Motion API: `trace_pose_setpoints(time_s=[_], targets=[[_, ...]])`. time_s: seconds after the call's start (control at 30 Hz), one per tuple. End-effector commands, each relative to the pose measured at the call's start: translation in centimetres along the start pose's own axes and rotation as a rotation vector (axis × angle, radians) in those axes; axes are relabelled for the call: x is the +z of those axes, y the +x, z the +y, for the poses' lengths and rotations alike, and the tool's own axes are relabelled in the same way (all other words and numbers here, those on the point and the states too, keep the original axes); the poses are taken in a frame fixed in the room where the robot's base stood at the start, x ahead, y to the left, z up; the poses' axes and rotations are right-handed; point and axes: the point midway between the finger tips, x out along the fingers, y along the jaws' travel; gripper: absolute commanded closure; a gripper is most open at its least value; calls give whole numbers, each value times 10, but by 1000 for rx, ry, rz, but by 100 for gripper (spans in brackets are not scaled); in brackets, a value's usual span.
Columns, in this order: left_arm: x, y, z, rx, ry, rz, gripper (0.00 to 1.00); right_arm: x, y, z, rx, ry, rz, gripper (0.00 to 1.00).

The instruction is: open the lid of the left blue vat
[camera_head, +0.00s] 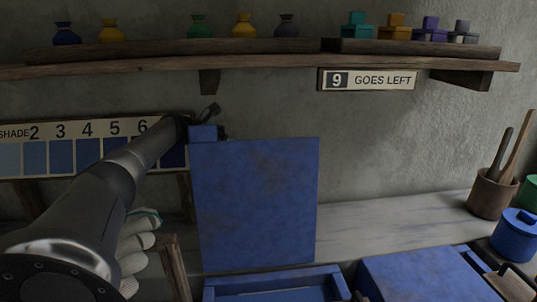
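The lid (254,200) of the left blue vat stands upright, its flat blue face toward me. The left vat's rim (278,286) shows below it at the bottom edge, with the opening partly in view. My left arm comes in from the left and reaches to the lid's upper left corner. My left gripper (208,114) is there, beside a small blue block (203,133) at that corner. The fingers are small, dark and partly hidden by the arm, so their opening and any contact are unclear. My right gripper is out of view.
A second blue vat (425,275) with its lid down stands to the right. A wall shelf (260,62) holds several small sacks and boxes above a "9 GOES LEFT" sign (367,79). A pot of sticks (490,195) and a blue lidded pot (517,236) are far right. Pale gloves (138,245) hang beside my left arm.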

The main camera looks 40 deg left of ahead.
Motion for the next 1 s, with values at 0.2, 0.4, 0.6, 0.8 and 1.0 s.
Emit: trace_pose_setpoints(time_s=[0.2,0.4,0.6,0.8,1.0], targets=[[-2,-3,0,-6,-11,-2,100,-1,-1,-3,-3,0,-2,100],[-2,-2,0,-7,-11,-1,79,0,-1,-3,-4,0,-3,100],[-2,-2,0,-7,-11,0,57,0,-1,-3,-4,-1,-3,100],[-2,-2,0,-7,-10,0,53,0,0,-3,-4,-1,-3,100],[1,2,-1,-3,-1,0,53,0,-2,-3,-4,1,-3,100]])
